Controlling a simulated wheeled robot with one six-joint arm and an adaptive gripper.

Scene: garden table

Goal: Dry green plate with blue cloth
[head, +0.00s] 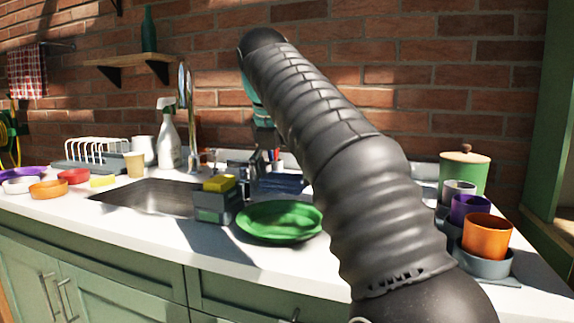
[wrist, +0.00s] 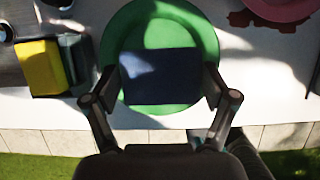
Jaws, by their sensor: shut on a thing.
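The green plate (head: 280,222) lies flat near the front of the white counter. It also shows in the wrist view (wrist: 190,22), below my gripper. The blue cloth (wrist: 160,77) spans between my two fingers, in front of part of the plate. In the head view the cloth (head: 284,183) shows above the plate's far rim and appears raised off it. My gripper (wrist: 161,88) is shut on the cloth. In the head view my arm hides part of the gripper and the plate's right side.
A grey caddy (head: 216,205) with a yellow sponge (head: 220,183) stands just left of the plate. The sink (head: 150,197) lies further left. Orange (head: 487,237) and purple (head: 470,208) cups stand at right. A pink dish (wrist: 282,8) shows in the wrist view.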

